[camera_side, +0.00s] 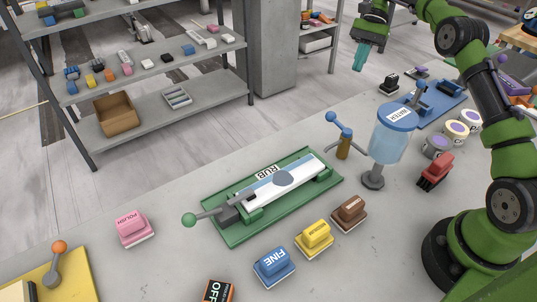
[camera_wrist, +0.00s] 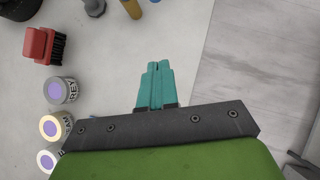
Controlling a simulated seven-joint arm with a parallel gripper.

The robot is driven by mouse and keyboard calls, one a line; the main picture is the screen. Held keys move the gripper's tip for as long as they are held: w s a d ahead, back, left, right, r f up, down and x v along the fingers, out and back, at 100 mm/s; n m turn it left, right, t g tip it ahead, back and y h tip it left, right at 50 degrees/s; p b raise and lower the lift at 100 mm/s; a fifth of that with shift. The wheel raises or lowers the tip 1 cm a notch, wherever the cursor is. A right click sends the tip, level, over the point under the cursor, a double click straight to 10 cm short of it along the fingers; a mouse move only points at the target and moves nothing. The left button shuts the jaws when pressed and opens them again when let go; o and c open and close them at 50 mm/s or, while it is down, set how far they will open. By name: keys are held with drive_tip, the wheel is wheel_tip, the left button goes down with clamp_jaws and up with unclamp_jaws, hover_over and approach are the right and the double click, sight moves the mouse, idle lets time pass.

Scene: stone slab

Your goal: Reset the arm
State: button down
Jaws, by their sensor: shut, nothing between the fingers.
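My gripper (camera_side: 360,57) has teal fingers and hangs at the top of the side view, raised above the far edge of the slab. In the wrist view the fingers (camera_wrist: 157,85) are together with nothing between them. My arm is green with dark joints and stands at the right of the side view. The stone slab (camera_side: 180,185) lies below, and its edge runs near the fingers in the wrist view.
A green RUB fixture (camera_side: 237,237) with a lever sits mid-slab. A water tank (camera_side: 388,148) stands right of it. Coloured blocks, including pink (camera_side: 133,228) and blue (camera_side: 273,267), lie around. A red brush (camera_side: 435,170) and several jars (camera_side: 457,131) are near my arm. Shelves (camera_side: 160,115) stand behind.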

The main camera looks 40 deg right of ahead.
drive_tip(key=s+a+r+n+t+h, duration=0.1)
drive_tip(key=s+a+r+n+t, duration=0.2)
drive_tip(key=s+a, duration=0.3)
drive_tip(key=s+a+r+n+t+h, duration=0.2)
drive_tip(key=s+a, duration=0.4)
drive_tip(key=s, duration=0.4)
drive_tip(key=s+a+r+n+t+h, duration=0.1)
drive_tip(key=s+a+r+n+t, duration=0.2)
drive_tip(key=s+a, duration=0.3)
drive_tip(key=s+n+t, duration=0.1)
drive_tip(key=s, duration=0.2)
drive_tip(key=shift+a+r+t+h, duration=0.3)
drive_tip(key=shift+r+t, duration=0.1)
